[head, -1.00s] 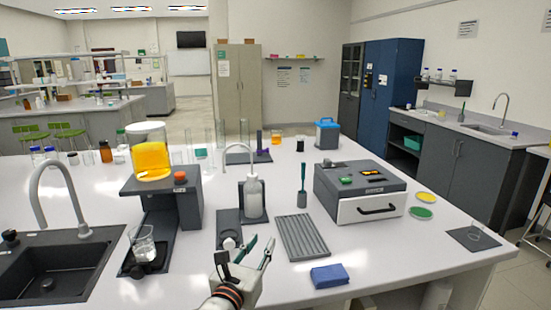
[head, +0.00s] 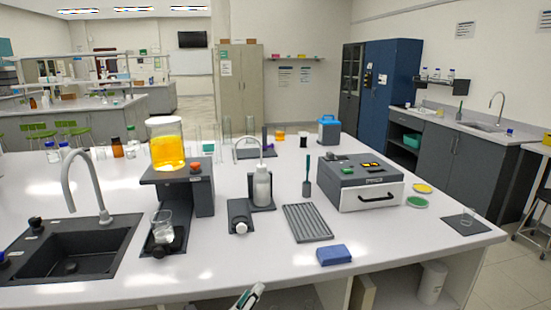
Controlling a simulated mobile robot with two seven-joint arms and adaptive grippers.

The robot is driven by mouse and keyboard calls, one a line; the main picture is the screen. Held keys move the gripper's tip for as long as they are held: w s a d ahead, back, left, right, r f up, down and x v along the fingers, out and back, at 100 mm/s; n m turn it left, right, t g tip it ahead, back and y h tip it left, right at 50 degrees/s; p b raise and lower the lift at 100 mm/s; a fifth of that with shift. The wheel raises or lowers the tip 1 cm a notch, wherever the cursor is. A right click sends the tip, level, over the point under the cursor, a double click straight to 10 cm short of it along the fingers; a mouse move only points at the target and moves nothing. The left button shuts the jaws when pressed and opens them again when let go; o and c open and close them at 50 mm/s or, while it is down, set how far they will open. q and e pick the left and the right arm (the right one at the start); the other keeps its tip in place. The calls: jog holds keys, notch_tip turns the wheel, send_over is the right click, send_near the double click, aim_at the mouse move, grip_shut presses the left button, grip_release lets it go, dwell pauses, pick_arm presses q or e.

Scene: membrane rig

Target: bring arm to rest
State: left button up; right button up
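Part of my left gripper (head: 247,298) shows at the bottom edge of the head view, in front of the bench's near edge. My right gripper is not in view.
A sink (head: 70,250) lies left.

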pick_arm(q)
jog(key=s+a+f+n+g+y, duration=0.1)
jog(key=s+a+f+n+g, duration=0.1)
jog(key=s+a+f+n, duration=0.6)
jog(key=s+a+f+n+g+y, duration=0.2)
jog(key=s+a+f+n, duration=0.6)
jog(key=s+f+n, duration=0.8)
jog(key=s+n, duration=0.1)
jog(key=s, duration=0.2)
jog(key=shift+f+n, duration=0.2)
jog(key=shift+n, duration=0.2)
